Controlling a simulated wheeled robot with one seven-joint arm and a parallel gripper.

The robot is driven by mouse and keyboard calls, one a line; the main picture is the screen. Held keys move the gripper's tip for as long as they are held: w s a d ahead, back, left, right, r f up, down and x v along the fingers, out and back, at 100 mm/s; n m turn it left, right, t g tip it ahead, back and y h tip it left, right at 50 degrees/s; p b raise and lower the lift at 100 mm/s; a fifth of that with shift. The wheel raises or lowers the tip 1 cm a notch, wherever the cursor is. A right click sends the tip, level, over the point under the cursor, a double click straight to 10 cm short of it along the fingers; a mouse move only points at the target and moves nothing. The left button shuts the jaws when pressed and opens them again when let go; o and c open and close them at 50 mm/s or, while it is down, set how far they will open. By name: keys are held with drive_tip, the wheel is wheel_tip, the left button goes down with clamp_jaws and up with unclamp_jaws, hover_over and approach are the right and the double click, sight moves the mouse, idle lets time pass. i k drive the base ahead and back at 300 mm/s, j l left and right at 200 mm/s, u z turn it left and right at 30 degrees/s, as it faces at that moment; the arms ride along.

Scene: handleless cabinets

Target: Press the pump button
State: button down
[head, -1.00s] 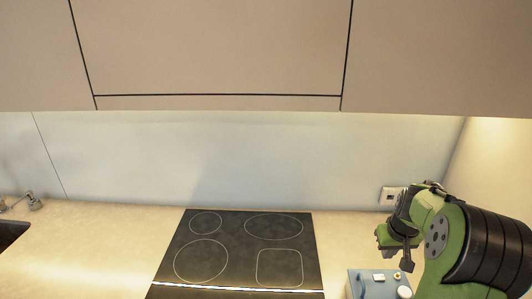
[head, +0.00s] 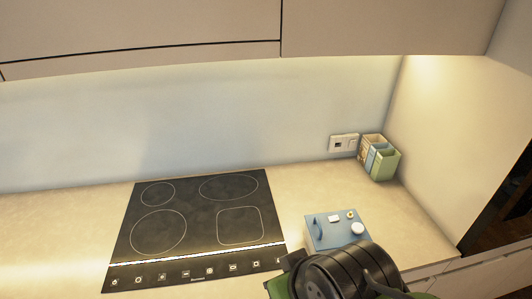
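A small blue box (head: 335,236) stands on the counter right of the cooktop. Its top carries a round white knob or button (head: 358,228), a small pale rectangular piece (head: 334,218), a small yellowish piece (head: 350,215) and a raised blue bar (head: 318,228) at the left. I cannot tell which of these is the pump button. My black and green arm is at the bottom, just in front of the box, and covers part of its near side. My gripper's fingers do not show.
A black cooktop (head: 188,235) lies to the left of the box. Upper cabinets (head: 390,25) hang above. Bare counter (head: 295,190) lies behind the box.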

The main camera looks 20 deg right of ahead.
sight(357, 228)
drive_tip(key=z, duration=1.25)
